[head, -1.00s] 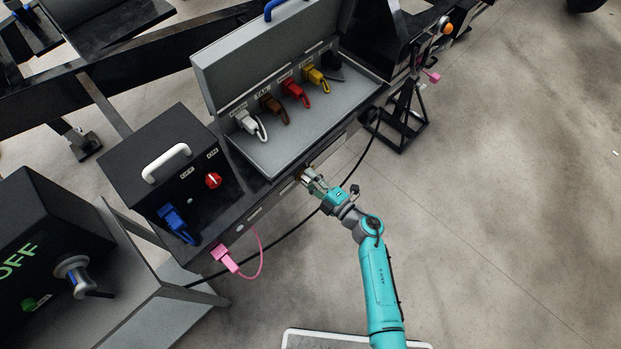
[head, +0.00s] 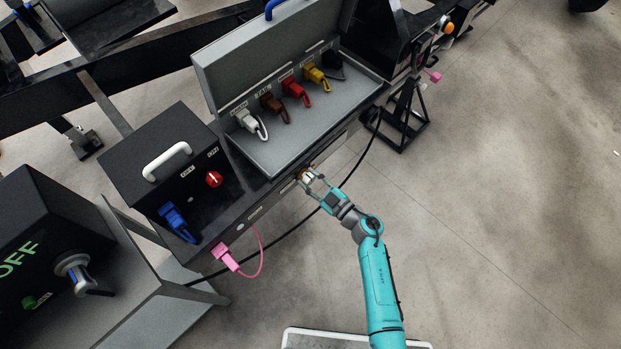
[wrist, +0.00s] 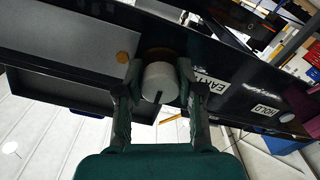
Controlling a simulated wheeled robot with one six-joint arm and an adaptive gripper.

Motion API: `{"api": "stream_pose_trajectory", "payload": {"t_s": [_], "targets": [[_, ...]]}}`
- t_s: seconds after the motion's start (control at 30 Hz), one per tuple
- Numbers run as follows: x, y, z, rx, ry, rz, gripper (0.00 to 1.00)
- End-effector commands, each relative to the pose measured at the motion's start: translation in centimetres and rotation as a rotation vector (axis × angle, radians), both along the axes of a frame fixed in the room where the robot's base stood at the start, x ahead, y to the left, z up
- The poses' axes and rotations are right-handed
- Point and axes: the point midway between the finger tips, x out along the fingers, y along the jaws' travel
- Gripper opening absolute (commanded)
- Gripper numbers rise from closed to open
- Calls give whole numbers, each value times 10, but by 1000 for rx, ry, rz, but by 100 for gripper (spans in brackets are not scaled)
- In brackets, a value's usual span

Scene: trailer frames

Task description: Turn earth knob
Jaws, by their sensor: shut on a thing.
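In the head view my gripper (head: 311,182) is at the edge of the dark frame, below the open grey case. The knob is small and partly hidden by the fingers there.
The open grey case (head: 262,158) holds white, brown, red and yellow plugs. A black box (head: 140,150) with a red knob (head: 214,180) stands left. A black cable runs near my gripper. Floor to the right is clear.

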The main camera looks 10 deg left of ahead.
Motion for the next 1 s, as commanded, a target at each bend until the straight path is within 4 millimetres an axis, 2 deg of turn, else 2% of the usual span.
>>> {"api": "stream_pose_trajectory", "payload": {"t_s": [0.3, 0.73, 0.77, 0.8, 0.87, 1.0], "targets": [[0, -1, -2, 50, 69, -4, 2], [0, -1, -2, 55, 76, -3, 2], [0, -1, -2, 55, 76, -3, 39], [0, -1, -2, 55, 76, -3, 49], [0, -1, -2, 55, 76, -3, 63], [0, 0, -1, 56, 74, -2, 63]]}}
